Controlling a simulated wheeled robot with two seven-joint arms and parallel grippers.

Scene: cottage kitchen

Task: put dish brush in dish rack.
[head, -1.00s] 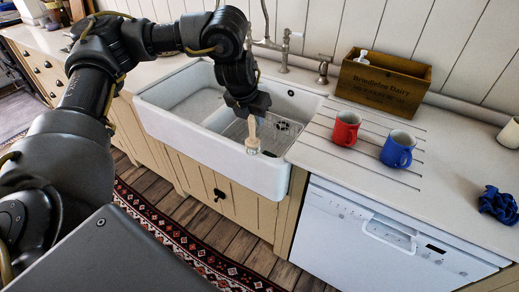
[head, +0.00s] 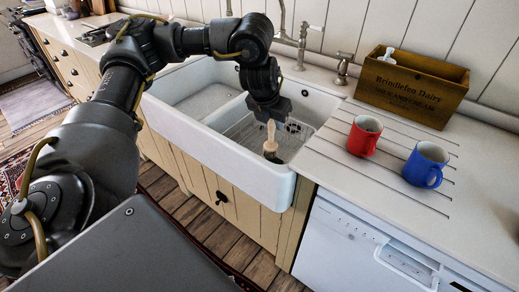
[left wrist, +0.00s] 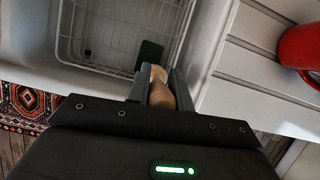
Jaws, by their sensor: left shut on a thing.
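My left gripper (head: 270,115) is shut on the dish brush (head: 271,137), a pale wooden handle with a dark head hanging downward. The brush is held over the right basin of the white sink, near its front wall. In the left wrist view the wooden handle (left wrist: 160,88) is between the two fingers (left wrist: 160,92). The dish rack (head: 245,127) is a wire rack inside the right basin, below the gripper. It also shows in the left wrist view (left wrist: 108,12). I cannot tell whether the brush touches it. My right gripper is not in view.
A red mug (head: 364,136) and a blue mug (head: 426,164) stand on the grooved drainboard right of the sink (head: 230,155). A wooden box (head: 412,86) stands behind them. A tap (head: 300,40) rises behind the sink.

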